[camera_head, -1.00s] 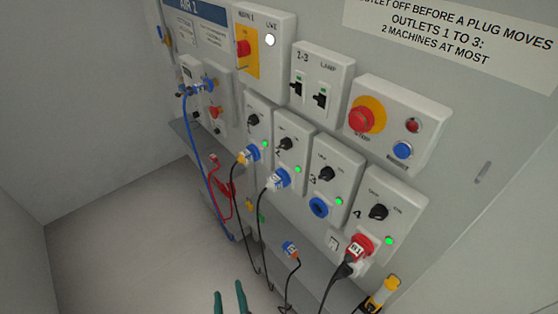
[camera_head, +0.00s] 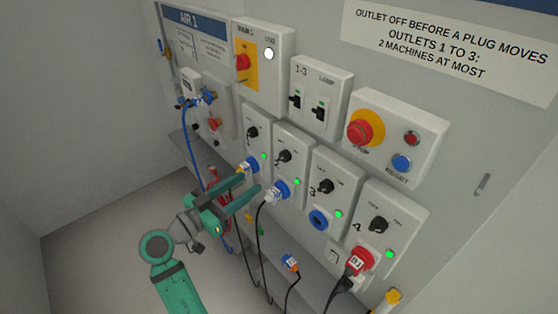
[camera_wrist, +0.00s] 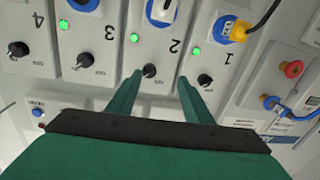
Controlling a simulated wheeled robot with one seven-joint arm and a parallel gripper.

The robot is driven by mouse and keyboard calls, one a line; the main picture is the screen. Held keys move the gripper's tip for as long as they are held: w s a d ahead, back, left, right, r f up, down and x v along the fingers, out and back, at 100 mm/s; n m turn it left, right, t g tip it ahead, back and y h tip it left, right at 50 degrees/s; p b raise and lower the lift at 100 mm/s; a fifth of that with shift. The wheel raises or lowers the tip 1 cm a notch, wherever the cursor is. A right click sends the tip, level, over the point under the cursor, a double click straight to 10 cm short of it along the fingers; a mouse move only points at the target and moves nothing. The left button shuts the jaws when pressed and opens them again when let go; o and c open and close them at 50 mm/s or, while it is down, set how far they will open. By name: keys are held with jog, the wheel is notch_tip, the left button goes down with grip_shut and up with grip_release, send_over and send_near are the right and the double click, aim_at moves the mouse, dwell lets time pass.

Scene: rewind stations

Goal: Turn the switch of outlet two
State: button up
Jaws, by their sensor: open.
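Outlet two (camera_head: 292,143) is a white wall box with a black rotary switch (camera_head: 284,156), a green lit lamp (camera_head: 294,183) and a blue socket holding a plug (camera_head: 274,195) with a black cable. My gripper (camera_head: 252,180) is open and empty, in front of outlets one and two. In the wrist view, which is upside down, the black switch of outlet two (camera_wrist: 149,70) shows between my open fingertips (camera_wrist: 160,76), closer to the left finger. I cannot tell whether a finger touches it. The switch of outlet one (camera_wrist: 204,80) is just right of the right finger.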

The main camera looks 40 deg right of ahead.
aim_at(280, 159)
jog(key=d+r, duration=0.1)
jog(key=d, duration=0.2)
jog(key=d+m+g, duration=0.1)
jog(key=d, duration=0.3)
jog(key=d+r+m+g, duration=0.1)
jog(key=d, duration=0.3)
jog(key=shift+s+r, duration=0.1)
jog(key=shift+r, duration=0.25)
jog(key=shift+w, duration=0.3)
jog(key=shift+s+d, duration=0.1)
jog(key=shift+d, duration=0.05)
